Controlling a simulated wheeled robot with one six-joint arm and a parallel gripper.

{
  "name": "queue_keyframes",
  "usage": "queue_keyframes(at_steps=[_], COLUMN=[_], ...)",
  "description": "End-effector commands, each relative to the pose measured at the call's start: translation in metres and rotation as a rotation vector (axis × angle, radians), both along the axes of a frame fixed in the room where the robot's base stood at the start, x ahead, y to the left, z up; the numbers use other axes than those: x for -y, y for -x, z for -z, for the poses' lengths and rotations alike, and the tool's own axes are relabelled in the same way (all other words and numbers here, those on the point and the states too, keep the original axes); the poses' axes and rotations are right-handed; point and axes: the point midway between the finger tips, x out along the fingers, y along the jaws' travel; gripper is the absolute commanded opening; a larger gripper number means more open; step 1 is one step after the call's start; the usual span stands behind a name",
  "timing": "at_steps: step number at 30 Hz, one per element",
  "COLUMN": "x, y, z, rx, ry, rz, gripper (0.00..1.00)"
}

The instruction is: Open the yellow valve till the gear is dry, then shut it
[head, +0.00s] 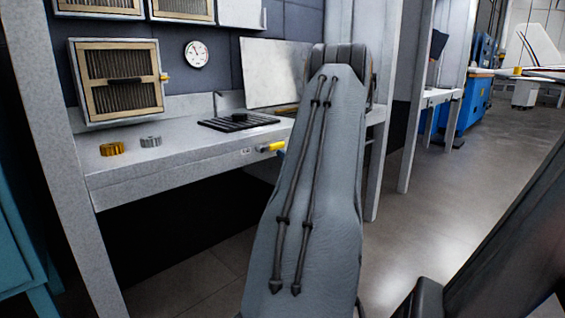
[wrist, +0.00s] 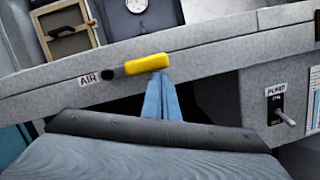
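The yellow valve (head: 271,147) is a lever on the front face of the grey bench. In the wrist view its yellow handle (wrist: 146,63) lies nearly level, to the right of a dark pivot and an AIR label. My gripper (wrist: 163,78) has blue fingers close together, shut, with tips at the lower right part of the handle. I cannot tell whether they touch it. A gold gear (head: 112,148) and a grey gear (head: 151,141) lie on the bench top at left. Wetness cannot be made out. My arm hides much of the bench's right part.
A black rack (head: 238,121) and a thin tap (head: 216,103) are on the bench behind the valve. A round gauge (head: 196,54) hangs on the wall beside a framed filter (head: 118,80). A PUMP switch (wrist: 282,116) is to the right in the wrist view.

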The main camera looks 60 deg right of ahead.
Motion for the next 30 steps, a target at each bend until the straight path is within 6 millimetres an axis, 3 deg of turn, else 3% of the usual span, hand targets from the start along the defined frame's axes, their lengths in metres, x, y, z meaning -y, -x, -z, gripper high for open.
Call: queue_keyframes(at_steps=[20, 30], x=[0.002, -0.001], y=[0.0, -0.004], z=[-0.004, 0.032], rx=[0.003, 0.0], ry=[0.003, -0.001], rz=[0.0, -0.005], gripper=[0.0, 0.0])
